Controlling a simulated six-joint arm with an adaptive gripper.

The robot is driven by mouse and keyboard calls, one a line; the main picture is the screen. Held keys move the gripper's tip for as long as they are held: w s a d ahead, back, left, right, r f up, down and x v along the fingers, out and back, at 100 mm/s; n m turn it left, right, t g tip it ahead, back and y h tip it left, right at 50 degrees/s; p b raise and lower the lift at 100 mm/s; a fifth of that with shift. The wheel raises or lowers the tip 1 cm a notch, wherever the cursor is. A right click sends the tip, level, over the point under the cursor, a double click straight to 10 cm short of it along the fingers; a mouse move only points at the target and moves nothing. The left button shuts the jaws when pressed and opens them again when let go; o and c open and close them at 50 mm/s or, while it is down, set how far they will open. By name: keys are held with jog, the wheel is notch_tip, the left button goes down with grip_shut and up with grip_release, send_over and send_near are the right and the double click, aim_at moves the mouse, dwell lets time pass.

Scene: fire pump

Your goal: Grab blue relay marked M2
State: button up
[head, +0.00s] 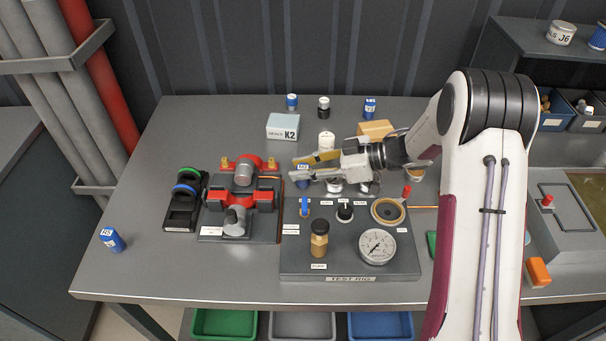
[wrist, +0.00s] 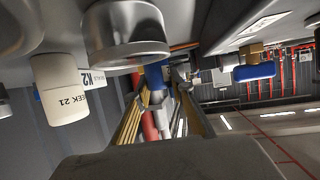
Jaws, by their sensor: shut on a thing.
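A blue relay (head: 302,183) with a white label that seems to read M2 stands at the back left of the test rig (head: 345,270). My gripper (head: 297,168) reaches it from the right, its two fingers closed around the upper part. In the wrist view the blue relay (wrist: 154,76) shows between the fingertips (wrist: 160,95). Its base is partly hidden, so I cannot tell whether it is still seated.
Other blue pieces stand at the back (head: 369,108) and front left (head: 110,240). A white cylinder (head: 326,140) and a K2 box (head: 283,126) are close behind my gripper. A blue-handled valve (head: 304,207) and a gauge (head: 376,247) are in front. The table's left side is mostly clear.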

aim_at(303, 167)
jog(key=shift+r, duration=0.2)
jog(key=shift+r, duration=4.85)
